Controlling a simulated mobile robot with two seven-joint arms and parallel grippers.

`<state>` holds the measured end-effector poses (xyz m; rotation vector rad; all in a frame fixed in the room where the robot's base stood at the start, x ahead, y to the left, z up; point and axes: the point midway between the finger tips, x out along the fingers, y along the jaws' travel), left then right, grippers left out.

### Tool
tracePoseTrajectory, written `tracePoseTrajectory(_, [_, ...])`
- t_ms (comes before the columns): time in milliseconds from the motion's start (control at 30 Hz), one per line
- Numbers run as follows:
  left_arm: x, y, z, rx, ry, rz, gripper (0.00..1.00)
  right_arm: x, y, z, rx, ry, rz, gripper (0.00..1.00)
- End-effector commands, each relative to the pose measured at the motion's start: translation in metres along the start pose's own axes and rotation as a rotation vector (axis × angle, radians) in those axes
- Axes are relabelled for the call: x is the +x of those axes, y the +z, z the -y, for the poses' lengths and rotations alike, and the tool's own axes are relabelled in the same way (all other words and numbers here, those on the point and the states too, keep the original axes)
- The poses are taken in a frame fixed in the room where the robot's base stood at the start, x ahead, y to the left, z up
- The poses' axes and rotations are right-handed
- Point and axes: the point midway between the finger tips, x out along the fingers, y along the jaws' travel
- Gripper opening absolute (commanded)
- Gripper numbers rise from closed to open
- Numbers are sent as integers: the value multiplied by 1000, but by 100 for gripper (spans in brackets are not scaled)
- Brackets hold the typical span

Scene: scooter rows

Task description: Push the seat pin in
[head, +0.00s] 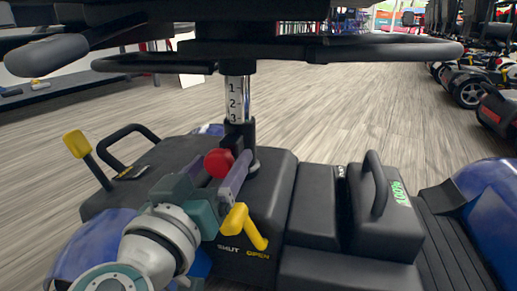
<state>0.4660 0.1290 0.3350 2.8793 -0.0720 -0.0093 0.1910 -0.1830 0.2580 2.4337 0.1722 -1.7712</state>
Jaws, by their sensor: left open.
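The seat pin shows as a round red knob (218,163) at the base of the seat post. The silver seat post (237,98) bears the numbers 1, 2 and 3 and stands in a black collar (240,132) under the seat. My left gripper (213,174) is open, its fingers to either side of the red knob in the picture. I cannot tell whether they touch it. The pin's shaft is hidden behind the knob and gripper. My right gripper is not in view.
A yellow lever (243,227) sits by the SHUT and OPEN labels, close to my left gripper. Another yellow-topped lever (77,144) stands at left. A black box with a handle (382,215) and green display is at right. The seat's black armrests (390,50) hang overhead.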

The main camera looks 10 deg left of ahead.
Motion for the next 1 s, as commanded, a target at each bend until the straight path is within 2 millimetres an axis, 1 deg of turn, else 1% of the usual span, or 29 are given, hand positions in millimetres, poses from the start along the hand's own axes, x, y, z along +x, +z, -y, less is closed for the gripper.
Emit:
tracePoseTrajectory(100, [-22,0,0,1,1,5,83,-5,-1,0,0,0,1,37])
tracePoseTrajectory(300, [-63,0,0,3,2,6,83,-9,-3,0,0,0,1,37])
tracePoseTrajectory(433, [-81,0,0,0,1,4,83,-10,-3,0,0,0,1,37])
tracePoseTrajectory(600, [-90,0,0,0,2,2,83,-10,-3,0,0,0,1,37])
tracePoseTrajectory(1000, [-90,0,0,0,1,3,83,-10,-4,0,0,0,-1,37])
